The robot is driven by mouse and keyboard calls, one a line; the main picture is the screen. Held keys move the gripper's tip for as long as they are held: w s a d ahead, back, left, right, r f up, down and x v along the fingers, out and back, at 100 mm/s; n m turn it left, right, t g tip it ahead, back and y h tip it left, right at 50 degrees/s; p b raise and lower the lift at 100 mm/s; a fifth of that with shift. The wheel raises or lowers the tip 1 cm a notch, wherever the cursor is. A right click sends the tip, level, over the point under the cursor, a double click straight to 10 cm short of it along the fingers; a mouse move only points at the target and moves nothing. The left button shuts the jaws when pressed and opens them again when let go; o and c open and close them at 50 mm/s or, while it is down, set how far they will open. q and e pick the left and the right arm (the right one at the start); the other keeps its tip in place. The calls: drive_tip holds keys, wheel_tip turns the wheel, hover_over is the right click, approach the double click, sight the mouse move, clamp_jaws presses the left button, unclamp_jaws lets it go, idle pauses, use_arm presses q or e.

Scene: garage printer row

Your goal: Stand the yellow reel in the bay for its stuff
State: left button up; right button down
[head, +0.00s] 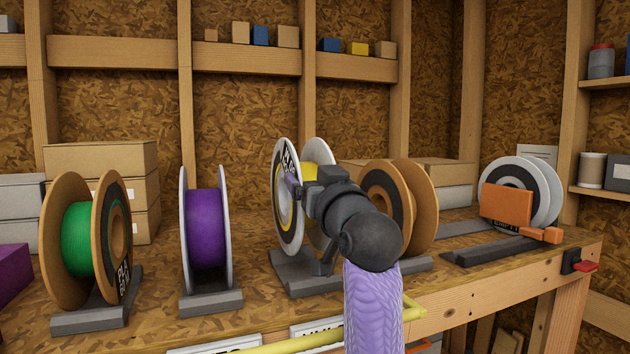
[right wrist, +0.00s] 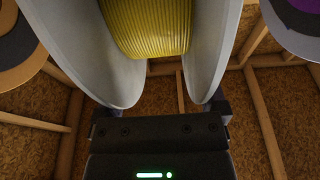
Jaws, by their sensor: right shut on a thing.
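The yellow reel (head: 284,205) has pale grey flanges, with a dark lettered label on the near one, and stands upright. My right gripper (head: 300,192) is shut on it from the near right side. In the right wrist view the yellow winding (right wrist: 148,25) fills the top between the two flanges, with the fingers at the flanges' rims. The reel is over a grey cradle (head: 290,268) on the bench, between the purple reel and a brown-flanged reel. I cannot tell whether it touches the cradle. My left gripper is not in view.
A green reel (head: 78,238) and a purple reel (head: 205,228) stand in cradles to the left. A brown-flanged reel (head: 422,200) stands close on the right, partly behind my arm. A grey reel with an orange plate (head: 505,205) is farther right. Boxes (head: 100,158) stand behind.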

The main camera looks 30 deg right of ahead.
wheel_tip(320, 180, down, 2)
drive_tip(key=shift+f+b, duration=0.25)
drive_tip(key=shift+b, duration=0.8)
drive_tip(key=shift+f, duration=0.35)
idle(0.4)
drive_tip(key=shift+f+b, duration=0.45)
drive_tip(key=shift+f, duration=0.1)
